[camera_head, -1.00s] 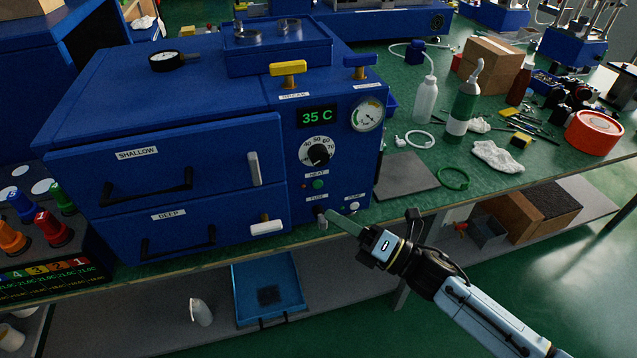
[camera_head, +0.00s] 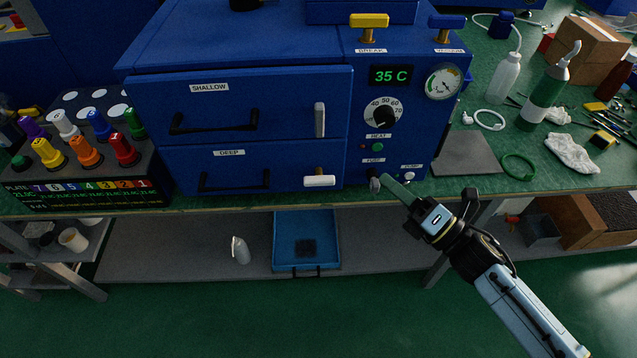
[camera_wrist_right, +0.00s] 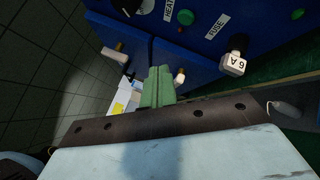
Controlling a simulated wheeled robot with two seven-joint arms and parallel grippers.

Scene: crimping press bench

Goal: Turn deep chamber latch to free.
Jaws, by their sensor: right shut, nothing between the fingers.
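The deep chamber latch (camera_head: 319,181) is a white bar lying level at the right end of the drawer front marked DEEP (camera_head: 230,170). What looks like the same latch (camera_wrist_right: 179,76) shows small beside my fingertips in the right wrist view, partly hidden. My right gripper (camera_head: 388,184) is shut and empty, its green fingers pointing at the press front near the fuse holder (camera_head: 375,184), right of the latch and apart from it. Its fingers (camera_wrist_right: 158,88) also show in the right wrist view. My left gripper is not in view.
The shallow drawer's latch (camera_head: 319,120) stands upright above. The fuse holder, marked 6 A (camera_wrist_right: 233,63), juts out close by. A rack of coloured plugs (camera_head: 85,180) stands at left. A blue tray (camera_head: 283,262) sits on the lower shelf. The space before the drawers is free.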

